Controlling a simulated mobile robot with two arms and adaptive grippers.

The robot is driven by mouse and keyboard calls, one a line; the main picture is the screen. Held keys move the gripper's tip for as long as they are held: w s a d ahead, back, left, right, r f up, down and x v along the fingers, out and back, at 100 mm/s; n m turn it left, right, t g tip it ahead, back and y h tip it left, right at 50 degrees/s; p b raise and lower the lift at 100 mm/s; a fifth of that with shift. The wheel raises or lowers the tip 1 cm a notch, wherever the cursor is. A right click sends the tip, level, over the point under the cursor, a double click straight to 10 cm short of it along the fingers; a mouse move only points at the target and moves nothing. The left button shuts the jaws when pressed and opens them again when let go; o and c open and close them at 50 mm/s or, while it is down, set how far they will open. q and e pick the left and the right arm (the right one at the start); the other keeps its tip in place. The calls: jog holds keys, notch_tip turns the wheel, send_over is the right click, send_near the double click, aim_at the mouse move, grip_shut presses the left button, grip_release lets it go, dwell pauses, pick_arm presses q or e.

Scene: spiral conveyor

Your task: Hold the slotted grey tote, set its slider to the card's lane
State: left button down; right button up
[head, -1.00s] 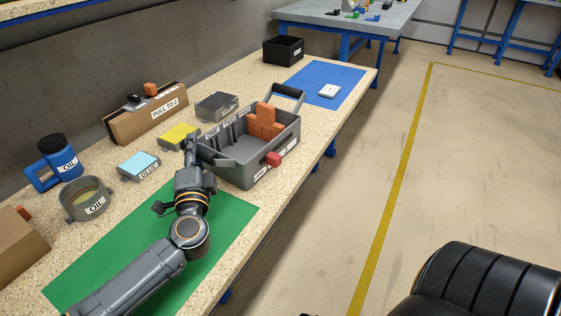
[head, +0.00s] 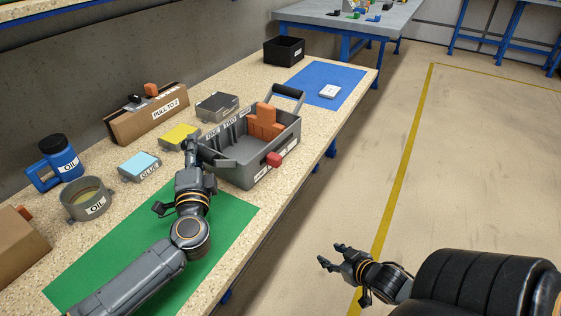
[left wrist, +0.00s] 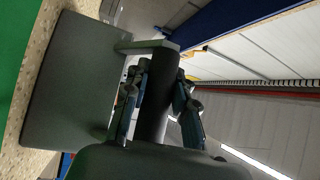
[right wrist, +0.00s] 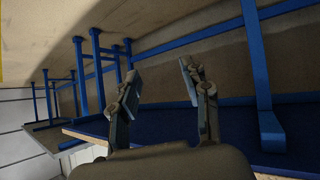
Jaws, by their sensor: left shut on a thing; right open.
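The grey tote (head: 238,172) stands on the bench with orange blocks (head: 265,122) inside and lettering along its inner wall. A red slider knob (head: 273,160) sits on its front wall beside white labels. My left gripper (head: 192,142) is at the tote's near-left end; in the left wrist view its fingers (left wrist: 155,100) are shut around a dark handle bar. A white card (head: 330,91) lies on the blue mat; its marking is too small to read. My right gripper (head: 333,256) is open and empty over the floor, well right of the bench; its spread fingers show in the right wrist view (right wrist: 165,95).
Behind the tote are a grey box (head: 217,107), a yellow-topped box (head: 179,137), a blue-topped box (head: 139,166) and a cardboard box (head: 146,116). A black bin (head: 284,50) stands at the far end. The green mat (head: 105,263) is mostly clear.

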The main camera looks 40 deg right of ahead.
jog(key=w+d+r+n+t+y, duration=0.15)
jog(key=w+r+t, duration=0.25)
jog(key=r, duration=0.8)
jog(key=n+t+y, duration=0.2)
jog(key=t+y, duration=0.1)
jog(key=y, duration=0.3)
send_near(280, 162)
jog(key=shift+h, duration=0.35)
jog(key=x, duration=0.9)
jog(key=shift+w+a+r, duration=0.2)
jog(key=shift+w+a, duration=0.1)
jog(key=shift+a, duration=0.05)
grip_shut()
